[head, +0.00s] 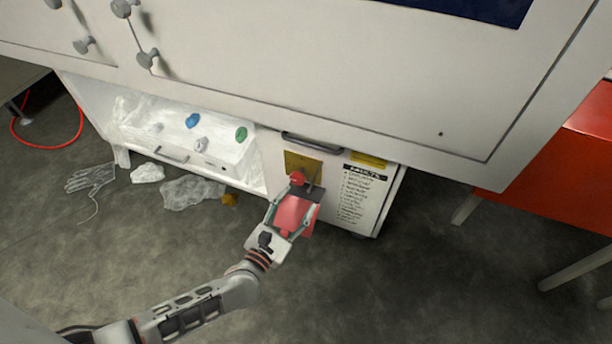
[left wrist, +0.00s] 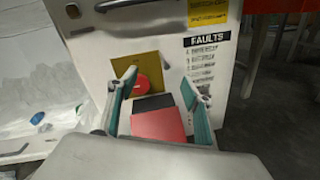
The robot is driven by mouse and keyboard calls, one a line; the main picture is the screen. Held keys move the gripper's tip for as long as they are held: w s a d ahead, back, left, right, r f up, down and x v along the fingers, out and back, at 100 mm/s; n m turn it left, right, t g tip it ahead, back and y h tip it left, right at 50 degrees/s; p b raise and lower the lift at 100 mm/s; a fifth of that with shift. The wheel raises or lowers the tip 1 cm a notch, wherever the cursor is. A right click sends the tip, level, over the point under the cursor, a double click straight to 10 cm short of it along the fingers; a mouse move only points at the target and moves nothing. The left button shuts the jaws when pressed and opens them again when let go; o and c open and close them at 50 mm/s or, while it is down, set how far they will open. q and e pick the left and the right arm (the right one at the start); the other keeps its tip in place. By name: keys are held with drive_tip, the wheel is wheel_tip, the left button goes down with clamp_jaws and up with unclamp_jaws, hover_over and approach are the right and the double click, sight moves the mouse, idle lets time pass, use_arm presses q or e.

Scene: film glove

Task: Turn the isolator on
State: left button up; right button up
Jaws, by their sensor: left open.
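The isolator is a round red knob (head: 297,178) on a yellow plate (head: 303,163) on the white cabinet's front. In the left wrist view the knob (left wrist: 141,88) shows between the fingertips, nearer the left one, against the yellow plate (left wrist: 136,67). My left gripper (head: 294,196) is open in front of the plate, with its fingers (left wrist: 158,82) pointing at it. A red block or tag with a dark top (left wrist: 159,124) shows between the fingers; I cannot tell whether they touch it. It also shows in the head view (head: 293,212). My right gripper is not in view.
A faults list (head: 358,192) is right of the plate, and a dark handle (head: 311,142) is above it. An open bay (head: 190,135) with blue and green items is at left. A glove (head: 92,178) and crumpled film (head: 193,192) lie on the floor. A red cabinet stands right.

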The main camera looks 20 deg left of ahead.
sight(296, 180)
use_arm(q)
drive_tip(key=w+a+f+n+b, duration=0.1)
drive_tip(key=w+n, duration=0.1)
drive_tip(key=w, duration=0.1)
drive_tip(key=w+a+f+n+y+b, duration=0.1)
drive_tip(key=w+f, duration=0.1)
drive_tip(key=w, duration=0.1)
drive_tip(key=w+a+f+n+y+b, duration=0.1)
drive_tip(key=w+a+n, duration=0.1)
drive_tip(key=w, duration=0.1)
drive_tip(key=shift+w+f+n, duration=0.2)
drive_tip(key=shift+n, duration=0.1)
drive_tip(key=shift+w+r, duration=0.15)
drive_tip(key=shift+w, duration=0.75)
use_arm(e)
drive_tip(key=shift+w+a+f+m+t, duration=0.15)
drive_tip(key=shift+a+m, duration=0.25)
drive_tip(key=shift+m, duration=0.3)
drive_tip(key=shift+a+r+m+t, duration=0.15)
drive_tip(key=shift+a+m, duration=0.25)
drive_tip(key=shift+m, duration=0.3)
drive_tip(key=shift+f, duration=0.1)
use_arm(q)
drive_tip(key=c, duration=1.1)
